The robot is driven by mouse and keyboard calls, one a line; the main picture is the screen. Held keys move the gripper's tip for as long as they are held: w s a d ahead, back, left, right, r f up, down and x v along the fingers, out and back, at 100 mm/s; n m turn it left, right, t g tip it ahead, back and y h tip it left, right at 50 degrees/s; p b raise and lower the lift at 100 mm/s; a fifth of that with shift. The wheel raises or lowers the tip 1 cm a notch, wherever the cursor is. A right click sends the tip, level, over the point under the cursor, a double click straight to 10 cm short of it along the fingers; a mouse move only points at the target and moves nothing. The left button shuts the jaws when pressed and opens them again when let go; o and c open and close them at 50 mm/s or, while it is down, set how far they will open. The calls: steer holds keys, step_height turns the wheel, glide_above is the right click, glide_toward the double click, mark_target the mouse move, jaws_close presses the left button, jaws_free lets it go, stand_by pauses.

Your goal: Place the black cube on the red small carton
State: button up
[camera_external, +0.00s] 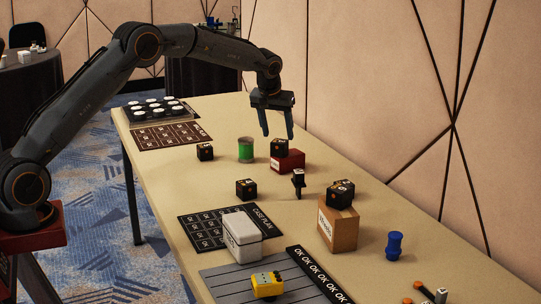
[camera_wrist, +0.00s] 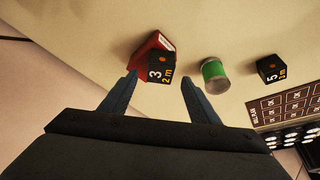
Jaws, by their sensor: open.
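A black cube (camera_external: 279,147) with a white 3 and orange marks sits on top of the red small carton (camera_external: 288,161), toward its left end. In the wrist view the cube (camera_wrist: 160,67) covers part of the red carton (camera_wrist: 151,46). My gripper (camera_external: 278,137) is open and empty, pointing down above the cube. In the wrist view its fingertips (camera_wrist: 159,76) lie to either side of the cube with gaps. Whether the tips reach below the cube's top is hard to tell.
Other black cubes stand on the table (camera_external: 205,152) (camera_external: 246,189), and one (camera_external: 340,194) sits on a brown carton (camera_external: 338,226). A green can (camera_external: 245,150) stands left of the red carton. A small dark upright object (camera_external: 298,181), white box (camera_external: 241,239) and blue object (camera_external: 394,246) stand nearer.

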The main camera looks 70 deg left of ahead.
steer(key=v, duration=0.7)
steer(key=s+d+f+m+g+h, duration=0.1)
steer(key=s+d+f+m, duration=0.15)
steer(key=s+d, duration=0.85)
steer(key=s+d+f+m+h, duration=0.15)
steer(key=s+d+m, duration=0.25)
steer(key=s+d, duration=0.75)
steer(key=s+d+f+m+g, duration=0.15)
steer(key=s+d, duration=0.25)
steer(key=s, duration=0.4)
steer(key=s+d+f+m, duration=0.2)
steer(key=s+d+f, duration=0.15)
steer(key=s, duration=0.45)
steer(key=s+d+f+m+g, duration=0.1)
steer(key=s+d+f+m, duration=0.1)
steer(key=s+d, duration=0.45)
steer(key=s+a+r+n+p, duration=0.1)
steer(key=a+r+n+p, duration=0.2)
steer(key=a+p, duration=0.3)
steer(key=a, duration=0.2)
steer(key=shift+s+a+r+h, duration=0.3)
steer(key=shift+s+r+h, duration=0.05)
steer(key=shift+s, duration=0.05)
